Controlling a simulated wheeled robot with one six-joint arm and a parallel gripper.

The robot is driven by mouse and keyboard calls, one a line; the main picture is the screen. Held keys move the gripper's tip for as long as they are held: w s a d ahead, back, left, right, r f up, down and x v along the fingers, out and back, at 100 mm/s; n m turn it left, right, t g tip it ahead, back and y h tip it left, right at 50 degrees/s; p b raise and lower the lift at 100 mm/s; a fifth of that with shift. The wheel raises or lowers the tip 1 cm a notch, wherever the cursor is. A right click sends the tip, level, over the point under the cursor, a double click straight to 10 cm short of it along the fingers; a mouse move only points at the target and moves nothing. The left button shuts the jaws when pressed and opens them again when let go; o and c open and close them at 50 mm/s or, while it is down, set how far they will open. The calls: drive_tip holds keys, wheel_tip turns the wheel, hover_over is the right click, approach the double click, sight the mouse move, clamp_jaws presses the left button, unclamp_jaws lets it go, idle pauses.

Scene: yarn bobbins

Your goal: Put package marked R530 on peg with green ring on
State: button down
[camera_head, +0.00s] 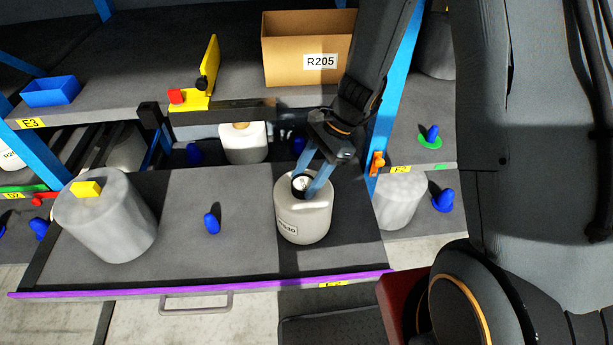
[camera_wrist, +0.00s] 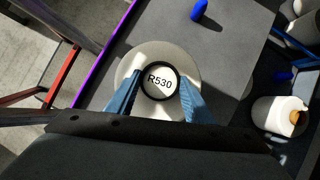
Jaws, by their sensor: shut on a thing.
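The R530 package (camera_head: 302,220) is a pale bobbin with a dark ring on top, upright at the right end of the pulled-out drawer shelf. Its R530 label shows in the wrist view (camera_wrist: 160,83). My gripper (camera_head: 313,185) comes down from above, its blue fingers shut on the package's top ring; the fingers also show in the wrist view (camera_wrist: 160,100). I cannot tell whether the package touches the shelf. The peg with the green ring (camera_head: 431,134) is blue and empty, on a shelf to the right, beyond the blue post.
The drawer (camera_head: 170,215) has a purple front edge, a bare blue peg (camera_head: 212,223) and a grey bobbin (camera_head: 105,218). A blue post (camera_head: 397,90) stands right of my gripper. A cardboard box (camera_head: 283,75) labelled R205 sits above. Another grey bobbin (camera_head: 398,200) and blue peg (camera_head: 444,200) are at right.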

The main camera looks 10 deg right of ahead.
drive_tip(key=shift+f, duration=0.3)
idle(0.5)
drive_tip(key=c, duration=0.8)
unclamp_jaws()
drive_tip(key=b+v, duration=0.1)
drive_tip(key=v, duration=0.6)
drive_tip(key=shift+d+r+b, duration=0.2)
drive_tip(key=shift+r+b, duration=0.1)
drive_tip(key=shift+r, duration=0.05)
drive_tip(key=s+d+r+n+t+h, duration=0.3)
drive_tip(key=s+d+r+n+h, duration=0.2)
drive_tip(key=n, duration=0.9)
drive_tip(key=shift+s+d+r+h, duration=0.3)
drive_tip(key=shift+s+d+r, duration=0.15)
drive_tip(key=shift+s+d, duration=1.5)
